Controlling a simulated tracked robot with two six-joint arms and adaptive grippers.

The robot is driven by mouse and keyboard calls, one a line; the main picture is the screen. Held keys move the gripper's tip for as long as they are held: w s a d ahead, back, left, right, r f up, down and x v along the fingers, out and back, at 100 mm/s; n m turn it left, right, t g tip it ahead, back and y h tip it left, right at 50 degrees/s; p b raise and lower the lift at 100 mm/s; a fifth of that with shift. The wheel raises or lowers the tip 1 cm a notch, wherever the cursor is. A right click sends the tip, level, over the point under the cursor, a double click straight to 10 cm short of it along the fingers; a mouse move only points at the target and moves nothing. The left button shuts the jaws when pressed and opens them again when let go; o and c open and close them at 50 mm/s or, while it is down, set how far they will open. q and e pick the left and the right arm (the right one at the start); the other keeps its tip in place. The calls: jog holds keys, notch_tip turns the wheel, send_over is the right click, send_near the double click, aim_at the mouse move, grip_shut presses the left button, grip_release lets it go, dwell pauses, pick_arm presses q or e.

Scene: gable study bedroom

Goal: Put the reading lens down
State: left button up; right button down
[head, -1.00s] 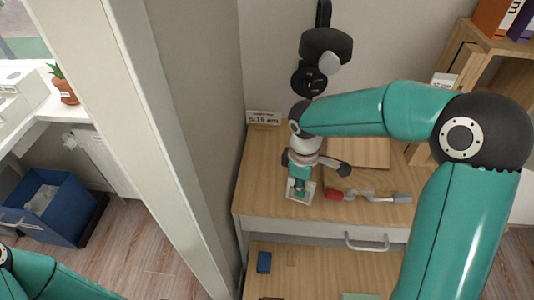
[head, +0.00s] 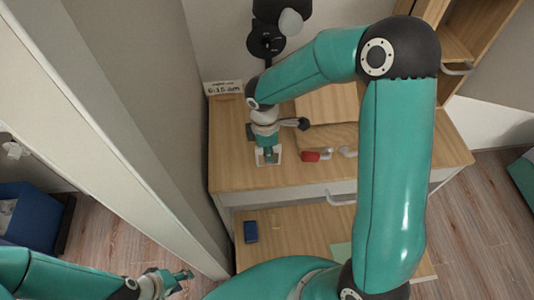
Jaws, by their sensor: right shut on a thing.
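My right gripper (head: 269,155) points down over the wooden desk top (head: 235,172), near its left front part. It is shut on a small pale, square-framed thing, which I take for the reading lens (head: 277,160). The lens is partly hidden by the fingers. I cannot tell whether it touches the desk top or is just above it. My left gripper (head: 186,279) is low in the view, over the floor and away from the desk. Its fingers are too small to tell whether they are open.
A blue box (head: 251,231) lies on the lower surface. A wall edge borders the left.

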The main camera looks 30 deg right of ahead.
jog(key=shift+f, duration=0.8)
jog(key=c, duration=1.2)
grip_release()
jog(key=shift+f, duration=0.1)
jog(key=r, duration=1.2)
jog(key=shift+w+a+r, duration=0.1)
jog(key=shift+w+a, duration=0.1)
jog(key=shift+a, duration=0.15)
